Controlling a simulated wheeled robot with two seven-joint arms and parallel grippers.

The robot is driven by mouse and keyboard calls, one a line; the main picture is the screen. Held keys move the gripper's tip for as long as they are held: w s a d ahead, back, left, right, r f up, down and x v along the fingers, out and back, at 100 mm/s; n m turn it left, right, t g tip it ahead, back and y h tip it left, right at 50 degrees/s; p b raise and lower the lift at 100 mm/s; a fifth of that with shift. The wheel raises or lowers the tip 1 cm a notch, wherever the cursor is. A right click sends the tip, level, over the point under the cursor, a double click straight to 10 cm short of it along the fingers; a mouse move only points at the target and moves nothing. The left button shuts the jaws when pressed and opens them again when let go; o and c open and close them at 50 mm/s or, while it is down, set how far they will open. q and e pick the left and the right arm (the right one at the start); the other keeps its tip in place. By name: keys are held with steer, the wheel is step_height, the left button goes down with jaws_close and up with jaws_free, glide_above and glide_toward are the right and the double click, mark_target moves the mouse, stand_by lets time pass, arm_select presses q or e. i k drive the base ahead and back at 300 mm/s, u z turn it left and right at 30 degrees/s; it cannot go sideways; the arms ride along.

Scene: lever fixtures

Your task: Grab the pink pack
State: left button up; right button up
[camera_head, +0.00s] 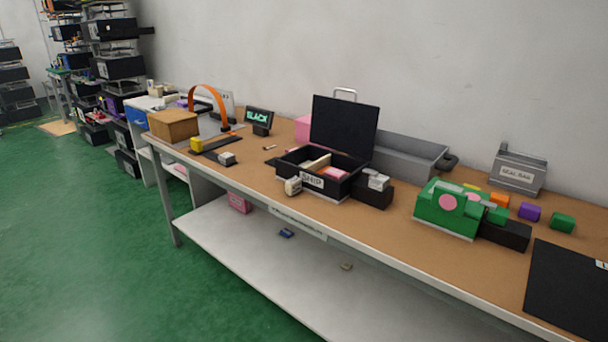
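Several pink things show, and I cannot tell which is the pink pack. A pink box (239,203) stands on the lower shelf near its back left. Another pink block (303,128) is on the tabletop behind the black box, partly hidden by its raised lid. A flat pink piece (336,173) lies inside the open black box labelled SHIP (346,188). Neither of my grippers is in view.
The long workbench (262,178) holds a green fixture with pink discs (448,205), a grey tray (405,160), a grey DEAL BAG box (518,172), a BLACK display (259,118), an orange arch (212,97) and a black mat (566,290). The green floor at left is clear.

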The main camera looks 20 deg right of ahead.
mark_target(336, 174)
steer(key=u, duration=0.75)
steer(key=i, duration=3.8)
steer(key=z, duration=2.95)
